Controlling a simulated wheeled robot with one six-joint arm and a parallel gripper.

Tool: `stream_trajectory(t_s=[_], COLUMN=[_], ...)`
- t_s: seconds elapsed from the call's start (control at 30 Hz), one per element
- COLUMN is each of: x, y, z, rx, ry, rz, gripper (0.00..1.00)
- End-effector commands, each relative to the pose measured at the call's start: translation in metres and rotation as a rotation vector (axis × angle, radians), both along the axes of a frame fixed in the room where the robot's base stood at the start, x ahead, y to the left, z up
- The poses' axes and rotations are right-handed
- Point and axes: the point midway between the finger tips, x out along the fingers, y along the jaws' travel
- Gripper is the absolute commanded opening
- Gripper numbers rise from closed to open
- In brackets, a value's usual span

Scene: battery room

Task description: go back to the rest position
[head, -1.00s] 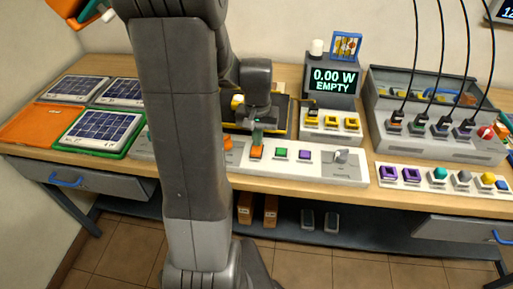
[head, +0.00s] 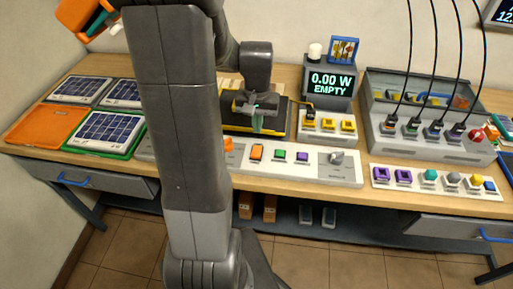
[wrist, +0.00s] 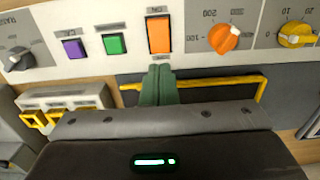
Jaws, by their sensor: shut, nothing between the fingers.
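My gripper (head: 258,124) is raised above the bench in the head view, over the black tray with yellow edging behind the white control panel (head: 320,167). In the wrist view its two green fingers (wrist: 158,84) are together and empty. Their tips lie near the lower edge of the orange rocker switch (wrist: 158,36) in that picture. The orange switch also shows in the head view (head: 256,152), in front of and below my gripper, with a gap between them. My arm hides part of the panel's left side.
A meter (head: 331,82) reads 0.00 W EMPTY at the back. A grey case (head: 436,147) with black cables stands at the right. Solar panels (head: 107,130) and an orange tray (head: 38,124) lie at the left. A strip of coloured plugs (head: 436,188) lies at the front right.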

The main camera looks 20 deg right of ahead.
Motion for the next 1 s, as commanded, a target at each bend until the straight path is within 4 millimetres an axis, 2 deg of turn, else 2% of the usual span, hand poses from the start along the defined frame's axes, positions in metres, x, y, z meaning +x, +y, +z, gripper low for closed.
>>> stream_trajectory(t_s=[0.37,0.8,1.0], x=[0.0,0.0,0.0], y=[0.0,0.0,0.0], z=[-0.008,-0.056,-0.071], rx=[0.0,0.001,0.0], ry=[0.0,0.001,0.0], rz=[0.0,0.0,0.0], gripper=[0.0,0.0,0.0])
